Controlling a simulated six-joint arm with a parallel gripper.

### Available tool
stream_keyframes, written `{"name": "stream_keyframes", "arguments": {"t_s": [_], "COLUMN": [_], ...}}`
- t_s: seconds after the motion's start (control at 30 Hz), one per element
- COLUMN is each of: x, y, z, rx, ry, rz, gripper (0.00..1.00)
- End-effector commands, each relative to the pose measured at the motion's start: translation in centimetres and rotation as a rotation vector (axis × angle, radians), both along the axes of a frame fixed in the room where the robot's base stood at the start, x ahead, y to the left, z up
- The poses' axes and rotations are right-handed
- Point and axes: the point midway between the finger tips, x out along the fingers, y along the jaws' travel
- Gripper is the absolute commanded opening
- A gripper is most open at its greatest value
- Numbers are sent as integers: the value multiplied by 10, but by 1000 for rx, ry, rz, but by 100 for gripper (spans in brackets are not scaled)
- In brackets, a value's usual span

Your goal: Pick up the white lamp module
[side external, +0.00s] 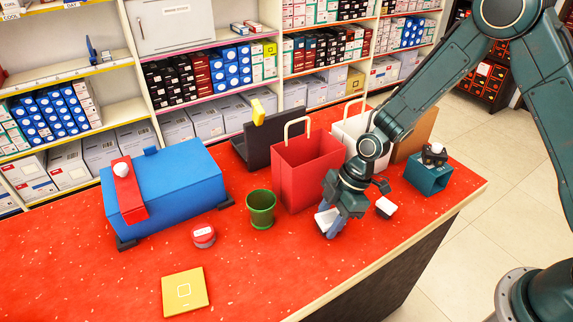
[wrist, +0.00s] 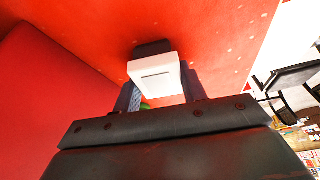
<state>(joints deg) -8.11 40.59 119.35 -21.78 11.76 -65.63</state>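A white block-shaped module (side external: 326,218), which looks like the lamp module, is at my gripper (side external: 333,222), low over the red counter in front of the red bag. In the wrist view the white module (wrist: 156,75) has a thin dark line on its face and a black part behind it. The fingers of my gripper (wrist: 162,92) stand on either side of it, close to its sides. I cannot tell whether they press on it or whether it rests on the counter. Another small white piece (side external: 385,207) with a dark side lies right of my gripper.
A red bag (side external: 305,172) stands close behind my gripper, with a white bag (side external: 352,130) further back. A green cup (side external: 261,208), red round tin (side external: 203,236) and yellow square (side external: 185,291) are left. A teal holder (side external: 428,176) is right. The front counter (side external: 330,270) is clear.

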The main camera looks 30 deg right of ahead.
Motion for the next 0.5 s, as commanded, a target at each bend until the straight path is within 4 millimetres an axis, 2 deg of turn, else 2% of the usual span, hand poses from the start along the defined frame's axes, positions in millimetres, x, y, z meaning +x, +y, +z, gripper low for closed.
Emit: {"name": "stream_keyframes", "arguments": {"t_s": [0.03, 0.07, 0.1, 0.5], "x": [0, 0, 0, 0], "y": [0, 0, 0, 0], "z": [0, 0, 0, 4], "rx": [0, 0, 0, 1], "ry": [0, 0, 0, -1], "rz": [0, 0, 0, 0], "gripper": [26, 20, 19, 19]}}
